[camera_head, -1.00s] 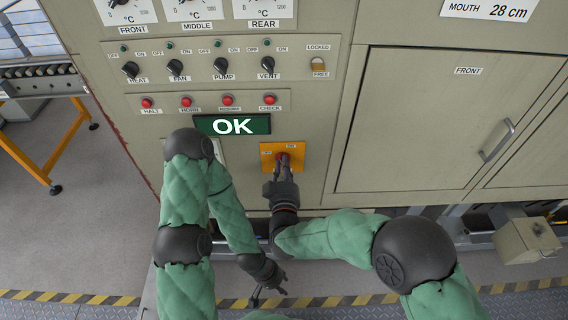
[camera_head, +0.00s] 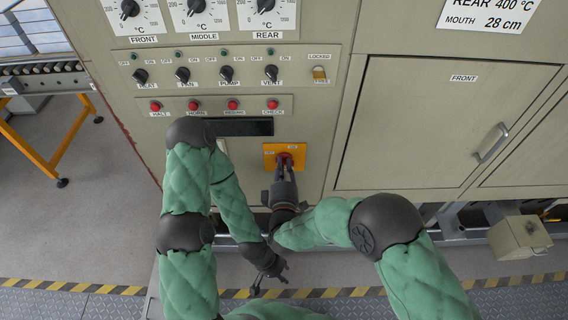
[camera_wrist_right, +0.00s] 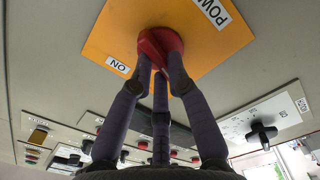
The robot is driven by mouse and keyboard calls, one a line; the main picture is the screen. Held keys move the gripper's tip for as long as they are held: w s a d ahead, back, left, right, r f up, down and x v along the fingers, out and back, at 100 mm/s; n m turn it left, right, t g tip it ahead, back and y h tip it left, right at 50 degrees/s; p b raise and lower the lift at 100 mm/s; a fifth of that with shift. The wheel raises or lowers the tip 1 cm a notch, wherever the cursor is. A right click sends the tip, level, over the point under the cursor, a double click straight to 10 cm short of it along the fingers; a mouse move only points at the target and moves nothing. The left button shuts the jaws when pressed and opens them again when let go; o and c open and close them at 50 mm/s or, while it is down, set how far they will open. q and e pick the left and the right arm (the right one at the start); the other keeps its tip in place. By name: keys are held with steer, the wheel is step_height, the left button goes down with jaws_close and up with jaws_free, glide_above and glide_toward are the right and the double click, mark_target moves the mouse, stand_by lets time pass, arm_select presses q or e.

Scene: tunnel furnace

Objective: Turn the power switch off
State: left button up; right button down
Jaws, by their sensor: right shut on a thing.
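The power switch is a red knob on an orange plate (camera_head: 270,150) low on the furnace front. The red knob (camera_wrist_right: 158,45) shows close up in the right wrist view, with a label reading ON and part of a POWER label on the plate. My right gripper (camera_head: 285,166) is shut on the red knob, its fingers around it; the fingers partly hide the knob in the head view. My left gripper (camera_head: 271,272) hangs low in front of the furnace, open and empty, away from the switch. The display (camera_head: 243,127) above the plate is dark.
Above are black knobs (camera_head: 183,75), red buttons (camera_head: 193,105) and a brass lock (camera_head: 319,73). A closed furnace door (camera_head: 420,120) is at the right.

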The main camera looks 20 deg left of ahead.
steer(key=shift+a+n+p, duration=0.1)
steer(key=shift+n+p, duration=0.35)
steer(key=shift+n, duration=1.15)
steer(key=c, duration=1.2)
jaws_free()
step_height(320, 180, up, 9)
steer(key=shift+f, duration=0.15)
steer(key=shift+r, duration=0.65)
